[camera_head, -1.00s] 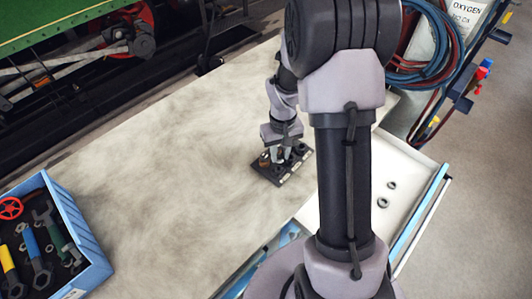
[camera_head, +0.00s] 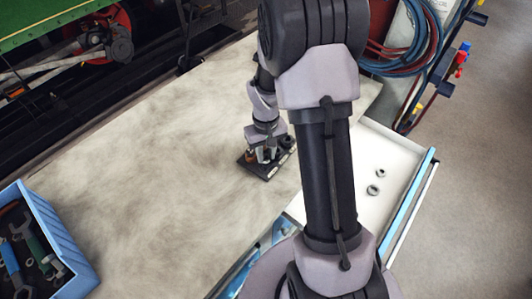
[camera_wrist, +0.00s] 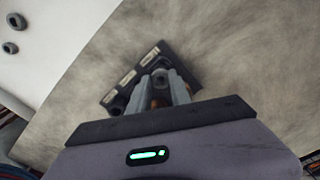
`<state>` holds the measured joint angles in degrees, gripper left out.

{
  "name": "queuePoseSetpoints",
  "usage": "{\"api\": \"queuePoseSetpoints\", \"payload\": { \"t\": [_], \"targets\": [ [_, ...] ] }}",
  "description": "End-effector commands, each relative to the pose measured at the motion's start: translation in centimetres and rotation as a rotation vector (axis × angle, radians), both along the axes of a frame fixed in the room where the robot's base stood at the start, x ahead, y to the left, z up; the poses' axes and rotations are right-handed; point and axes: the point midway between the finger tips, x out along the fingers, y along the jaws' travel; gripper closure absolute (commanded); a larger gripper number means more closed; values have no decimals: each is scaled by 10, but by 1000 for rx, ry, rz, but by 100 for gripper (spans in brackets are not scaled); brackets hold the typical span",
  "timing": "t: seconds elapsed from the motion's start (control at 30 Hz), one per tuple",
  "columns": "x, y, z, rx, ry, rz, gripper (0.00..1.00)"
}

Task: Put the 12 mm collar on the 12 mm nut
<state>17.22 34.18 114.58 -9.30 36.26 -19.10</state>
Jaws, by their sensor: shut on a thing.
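A small dark block (camera_head: 262,172) with pale labels along one edge lies on the pale bench. It also shows in the wrist view (camera_wrist: 168,50), with several dark round fittings and a brownish one (camera_wrist: 157,103) on it. My gripper (camera_wrist: 163,80) points down over the block and is shut on a small dark ring-like part (camera_wrist: 160,76), which looks like the collar. The fingers hide much of this part. I cannot tell whether it touches the nut below, and the sizes on the labels are unreadable. In the head view my gripper (camera_head: 266,156) is low over the block.
A white open drawer (camera_head: 400,165) at the right holds two dark rings (camera_head: 373,189). A blue crate (camera_head: 58,240) of tools stands at the lower left. Hoses (camera_head: 405,50) hang at the upper right. The bench left of the block is clear.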

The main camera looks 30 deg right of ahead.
Motion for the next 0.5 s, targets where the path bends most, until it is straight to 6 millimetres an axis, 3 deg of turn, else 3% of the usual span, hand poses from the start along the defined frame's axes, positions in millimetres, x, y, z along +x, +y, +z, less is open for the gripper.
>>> {"api": "queuePoseSetpoints", "payload": {
  "t": [0.5],
  "targets": [
    [-1,0,-4,0,0,0,100]
  ]
}}
